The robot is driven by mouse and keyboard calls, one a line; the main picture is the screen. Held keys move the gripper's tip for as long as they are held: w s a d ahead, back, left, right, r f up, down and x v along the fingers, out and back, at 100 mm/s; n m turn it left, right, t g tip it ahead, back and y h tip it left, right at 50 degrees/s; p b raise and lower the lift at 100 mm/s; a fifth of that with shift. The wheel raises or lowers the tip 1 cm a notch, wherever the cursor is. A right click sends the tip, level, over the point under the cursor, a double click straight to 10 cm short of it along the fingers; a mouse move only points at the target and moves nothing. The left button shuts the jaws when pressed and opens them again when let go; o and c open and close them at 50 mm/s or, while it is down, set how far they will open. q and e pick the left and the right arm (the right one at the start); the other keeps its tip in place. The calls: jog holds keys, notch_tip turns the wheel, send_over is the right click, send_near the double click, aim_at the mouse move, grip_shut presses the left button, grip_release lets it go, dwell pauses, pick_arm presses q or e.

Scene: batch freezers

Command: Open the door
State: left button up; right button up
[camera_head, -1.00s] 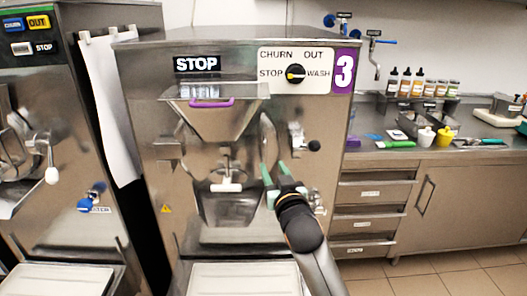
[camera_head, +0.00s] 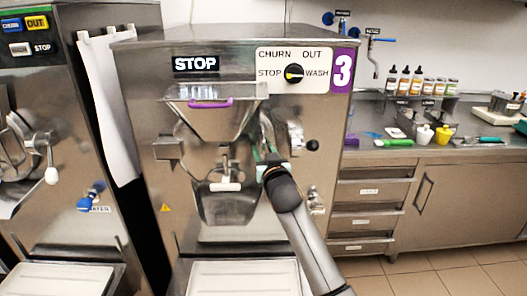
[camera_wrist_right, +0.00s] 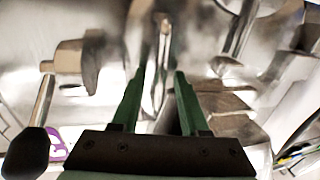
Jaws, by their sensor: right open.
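The steel batch freezer marked 3 (camera_head: 320,190) faces me. Its front door (camera_head: 226,207) carries a hopper with a purple handle on top (camera_head: 210,103) and a white-handled outlet (camera_head: 225,187). The door looks closed against the front. A latch lever with a black knob (camera_head: 313,145) sits right of the door. My right gripper (camera_head: 263,148) has green fingers and is at the door's right side, left of the latch knob. In the right wrist view, its fingers (camera_wrist_right: 160,78) are apart, with a thin shiny metal part between them; contact is unclear. A black knob (camera_wrist_right: 25,152) shows at lower left there.
A second freezer (camera_head: 50,180) stands at the left with a hanging white sheet (camera_head: 108,110) between the machines. A white tray (camera_head: 243,279) lies below the door. A counter with drawers (camera_head: 371,190) and bottles stands at the right.

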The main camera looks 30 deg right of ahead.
jog(key=shift+c, duration=0.2)
grip_shut()
dwell(1.1)
